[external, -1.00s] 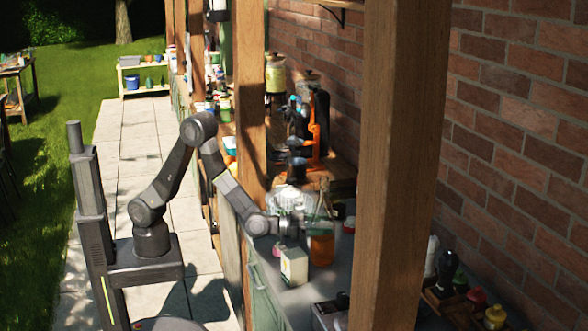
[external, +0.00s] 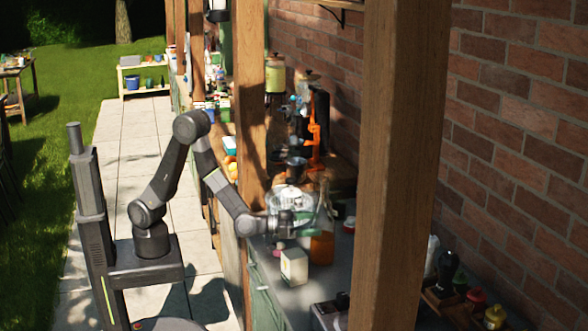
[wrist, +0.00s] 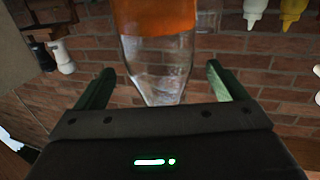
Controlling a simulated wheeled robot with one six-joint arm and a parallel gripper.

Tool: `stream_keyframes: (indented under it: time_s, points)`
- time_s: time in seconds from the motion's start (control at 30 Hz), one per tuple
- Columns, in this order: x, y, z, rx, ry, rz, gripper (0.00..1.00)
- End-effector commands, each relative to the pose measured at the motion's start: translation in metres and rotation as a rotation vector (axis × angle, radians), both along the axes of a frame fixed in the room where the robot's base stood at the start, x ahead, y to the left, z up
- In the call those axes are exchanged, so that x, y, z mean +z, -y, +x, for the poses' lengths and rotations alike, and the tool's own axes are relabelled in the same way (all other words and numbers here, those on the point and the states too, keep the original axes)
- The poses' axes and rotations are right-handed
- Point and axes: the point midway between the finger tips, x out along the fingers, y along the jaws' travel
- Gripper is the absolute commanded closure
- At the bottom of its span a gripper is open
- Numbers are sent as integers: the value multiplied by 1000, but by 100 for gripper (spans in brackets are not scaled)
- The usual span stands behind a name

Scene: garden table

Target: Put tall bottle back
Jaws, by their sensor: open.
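The tall bottle (external: 321,248) stands upright on the grey counter, with orange contents below and a clear upper part. In the wrist view the bottle (wrist: 160,62) hangs upside down from the top edge, its clear neck narrowing toward my palm. My gripper (external: 309,221) is level with the upper part of the bottle in the external view. In the wrist view its two green fingers (wrist: 160,69) are apart, one on each side of the neck, with a gap on both sides. The bottle's top is hidden behind the palm.
A white carton (external: 294,267) stands close to the bottle on its near left. A clear glass vessel (external: 287,195) is behind my gripper.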

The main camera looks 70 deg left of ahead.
Motion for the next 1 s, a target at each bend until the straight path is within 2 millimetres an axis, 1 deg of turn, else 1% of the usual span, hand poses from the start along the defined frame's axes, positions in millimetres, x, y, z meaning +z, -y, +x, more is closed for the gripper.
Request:
stream_keyframes:
  time_s: [0.03, 0.2, 0.3, 0.4, 0.53, 0.77, 0.8, 0.83, 0.87, 0.97, 1.0]
  points:
    - [-2, -2, -13, -3, 0, 0, 8]
    - [-2, -13, -48, -3, 0, 0, 8]
    - [-2, -17, -64, -2, -1, 0, 8]
    - [-1, -20, -75, -2, 0, 0, 8]
    - [-1, -23, -82, -1, 0, 0, 8]
    - [0, -23, -82, 0, 0, 0, 8]
    - [0, -23, -82, 0, 0, 0, 6]
    - [0, -23, -82, 0, 0, 0, 0]
    - [1, -23, -82, 0, 0, 0, 0]
    - [12, -23, -82, 1, 3, -3, 0]
    - [21, -23, -82, 0, 4, -4, 0]
